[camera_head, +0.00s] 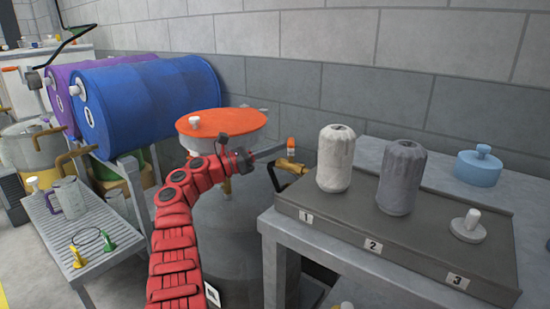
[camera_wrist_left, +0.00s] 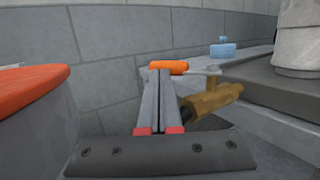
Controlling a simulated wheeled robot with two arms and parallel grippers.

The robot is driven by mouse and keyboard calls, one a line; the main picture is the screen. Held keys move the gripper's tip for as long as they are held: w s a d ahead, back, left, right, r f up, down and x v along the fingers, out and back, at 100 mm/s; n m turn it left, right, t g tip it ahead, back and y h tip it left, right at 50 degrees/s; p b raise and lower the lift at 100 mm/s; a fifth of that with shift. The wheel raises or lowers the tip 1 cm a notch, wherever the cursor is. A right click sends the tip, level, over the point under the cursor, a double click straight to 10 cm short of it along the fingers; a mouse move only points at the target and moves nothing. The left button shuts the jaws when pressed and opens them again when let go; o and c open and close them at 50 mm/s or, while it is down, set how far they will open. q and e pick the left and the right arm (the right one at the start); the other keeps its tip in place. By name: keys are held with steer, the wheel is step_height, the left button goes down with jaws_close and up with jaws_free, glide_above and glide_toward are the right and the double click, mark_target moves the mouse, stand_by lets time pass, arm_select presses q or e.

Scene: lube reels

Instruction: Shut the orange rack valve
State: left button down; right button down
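A brass valve (camera_head: 290,167) with an orange-gripped lever (camera_head: 291,145) sits between the orange-lidded drum and the grey bench. In the left wrist view its brass body (camera_wrist_left: 208,101) is right of my fingers, and the orange grip (camera_wrist_left: 165,67) lies across just beyond their tips. My left gripper (camera_head: 283,149) reaches in from the left, fingers together, with nothing seen between them. The tips are at the orange grip; I cannot tell whether they touch it. Part of the valve body is hidden behind the fingers. My right gripper is not in view.
The bench (camera_head: 380,252) at right holds a white reel (camera_head: 340,160), a grey reel (camera_head: 401,178) and a blue lidded pot (camera_head: 478,167). A wall stands behind.

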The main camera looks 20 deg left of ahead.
arm_select(q)
steer(key=shift+f+b+x, duration=0.1)
steer(key=shift+b+x, duration=0.15)
steer(key=shift+x, duration=0.35)
steer(key=shift+f+b+x, duration=0.15)
steer(key=shift+b+x, duration=0.1)
steer(key=shift+x, duration=0.35)
steer(key=shift+a, duration=0.1)
steer(key=p+v, duration=0.1)
steer(key=v, duration=1.6)
steer(key=shift+p, duration=0.3)
steer(key=shift+a, duration=0.1)
